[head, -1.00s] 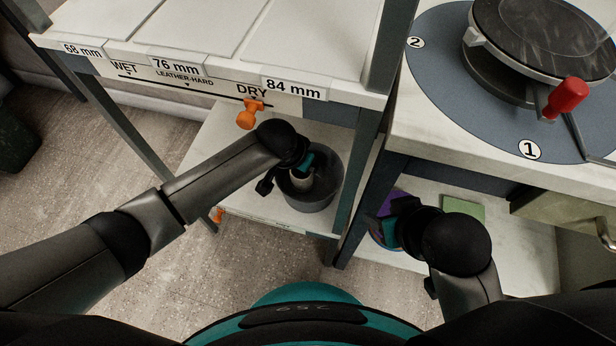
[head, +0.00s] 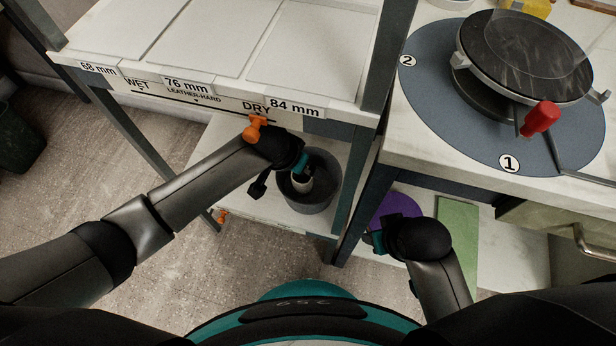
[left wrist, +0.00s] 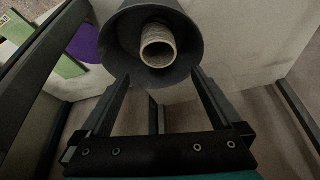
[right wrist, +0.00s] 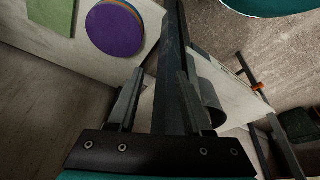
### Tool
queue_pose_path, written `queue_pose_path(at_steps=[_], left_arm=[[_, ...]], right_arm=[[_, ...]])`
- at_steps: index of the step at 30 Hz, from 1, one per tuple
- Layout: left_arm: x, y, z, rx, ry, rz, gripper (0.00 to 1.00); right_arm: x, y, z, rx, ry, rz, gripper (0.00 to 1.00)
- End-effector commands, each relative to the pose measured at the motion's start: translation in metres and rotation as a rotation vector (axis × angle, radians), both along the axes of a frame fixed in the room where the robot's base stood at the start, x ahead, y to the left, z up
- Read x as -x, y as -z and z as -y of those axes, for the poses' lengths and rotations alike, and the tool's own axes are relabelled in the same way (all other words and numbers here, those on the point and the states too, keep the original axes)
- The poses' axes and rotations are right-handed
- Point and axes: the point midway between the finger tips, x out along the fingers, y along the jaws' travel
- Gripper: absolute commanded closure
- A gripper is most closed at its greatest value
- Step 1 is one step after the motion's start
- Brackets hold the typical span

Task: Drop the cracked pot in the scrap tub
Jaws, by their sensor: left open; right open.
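The scrap tub (head: 318,203) is a dark grey round bucket on the lower shelf under the label rack. The pot (head: 302,183) is a pale, open cylinder inside the tub; it also shows in the left wrist view (left wrist: 158,46), with the tub wall (left wrist: 115,45) around it. No crack can be made out. My left gripper (left wrist: 158,76) is open and empty, its fingertips apart near the tub's rim. My right gripper (right wrist: 160,85) is open, low beside the right-hand table, with nothing held. Part of the tub (right wrist: 212,100) shows beyond it.
A dark table leg (right wrist: 172,60) crosses between the right fingers' view. A purple disc (head: 398,207) and green slab (head: 457,235) lie on the right lower shelf. Above is a wheel (head: 525,60) with a red knob (head: 540,118).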

Motion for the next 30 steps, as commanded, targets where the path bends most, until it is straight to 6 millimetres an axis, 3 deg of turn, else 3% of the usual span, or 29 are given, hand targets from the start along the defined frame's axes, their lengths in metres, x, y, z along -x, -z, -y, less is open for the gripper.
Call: queue_pose_path(at_steps=[21,30], left_arm=[[0.074,0.001,-0.048,-0.004,0.000,-0.006,0.01],[0.094,0.002,-0.062,-0.003,0.000,-0.004,0.01]], right_arm=[[0.036,0.077,0.008,0.021,-0.005,-0.112,0.50],[0.045,0.098,0.016,0.029,-0.007,-0.116,0.50]])
